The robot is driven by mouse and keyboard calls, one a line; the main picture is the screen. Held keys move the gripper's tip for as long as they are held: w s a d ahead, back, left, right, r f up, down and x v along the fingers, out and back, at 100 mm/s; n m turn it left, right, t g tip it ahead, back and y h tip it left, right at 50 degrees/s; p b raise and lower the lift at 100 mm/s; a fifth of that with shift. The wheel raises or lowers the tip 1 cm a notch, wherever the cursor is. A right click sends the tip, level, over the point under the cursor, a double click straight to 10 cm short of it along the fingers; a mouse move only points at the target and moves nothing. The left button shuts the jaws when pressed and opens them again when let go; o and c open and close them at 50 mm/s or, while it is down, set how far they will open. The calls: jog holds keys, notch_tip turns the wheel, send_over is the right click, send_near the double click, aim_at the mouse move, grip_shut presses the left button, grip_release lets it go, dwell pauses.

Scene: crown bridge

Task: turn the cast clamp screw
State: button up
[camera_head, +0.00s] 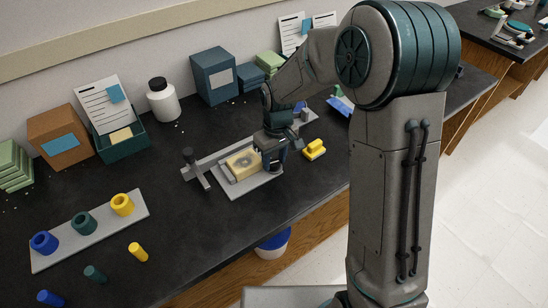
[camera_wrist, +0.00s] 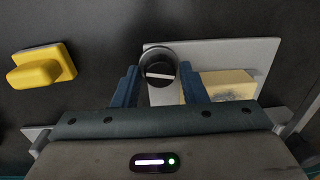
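The clamp's grey base plate (camera_head: 237,190) lies on the dark bench, with a beige cast block (camera_head: 243,163) on it. In the wrist view the plate (camera_wrist: 262,52) and part of the block (camera_wrist: 230,84) show at the right. The clamp screw's round dark knob (camera_wrist: 158,66) has a white line across its top, lying nearly level in that view. My gripper (camera_head: 275,158) is low at the right end of the clamp and hides the knob in the head view. Its two blue fingers (camera_wrist: 158,80) stand on either side of the knob. I cannot tell whether they touch it.
A yellow block piece (camera_head: 314,150) lies right of my gripper; it also shows in the wrist view (camera_wrist: 40,66). A tray (camera_head: 75,247) with rings is at front left. Boxes (camera_head: 213,75) line the wall.

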aim_at(277, 161)
jog(key=shift+o, duration=0.8)
notch_tip(277, 161, up, 14)
jog(key=shift+w+d, duration=0.2)
jog(key=shift+d, duration=0.15)
